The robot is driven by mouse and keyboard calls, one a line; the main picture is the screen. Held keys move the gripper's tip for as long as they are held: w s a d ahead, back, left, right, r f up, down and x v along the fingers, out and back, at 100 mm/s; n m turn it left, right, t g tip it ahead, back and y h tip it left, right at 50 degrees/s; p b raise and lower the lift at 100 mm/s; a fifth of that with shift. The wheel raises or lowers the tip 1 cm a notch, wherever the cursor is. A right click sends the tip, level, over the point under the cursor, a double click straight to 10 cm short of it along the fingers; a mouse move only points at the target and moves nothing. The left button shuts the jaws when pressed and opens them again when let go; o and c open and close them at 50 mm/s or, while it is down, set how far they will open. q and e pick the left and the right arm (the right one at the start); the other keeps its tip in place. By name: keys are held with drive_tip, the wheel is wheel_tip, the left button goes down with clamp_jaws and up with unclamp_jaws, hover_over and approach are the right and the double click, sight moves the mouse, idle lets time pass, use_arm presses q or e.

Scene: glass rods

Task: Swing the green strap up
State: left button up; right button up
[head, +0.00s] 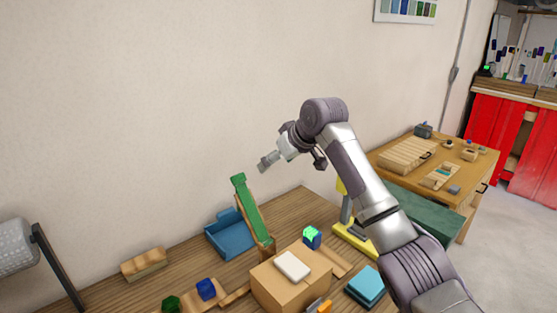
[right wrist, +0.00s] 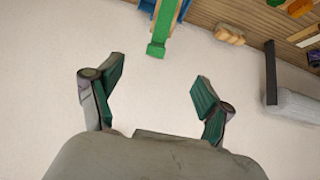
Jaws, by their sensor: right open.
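The green strap (head: 251,208) is a long flat strip that stands raised and tilted on the table, its top end leaning to the left. Its free end shows at the top of the right wrist view (right wrist: 157,46). My right gripper (head: 292,161) is open and empty, up above and to the right of the strap's top end. In the right wrist view its two green-padded fingers (right wrist: 158,78) are spread apart, and the strap end lies beyond them, not touching. My left gripper is not in view.
A yellow stand (head: 355,242) and a blue-green block (head: 366,287) are to the right. The wall is behind.

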drive_tip(key=shift+s+d+r, duration=0.15)
drive_tip(key=shift+s+r, duration=0.05)
drive_tip(key=shift+r, duration=0.05)
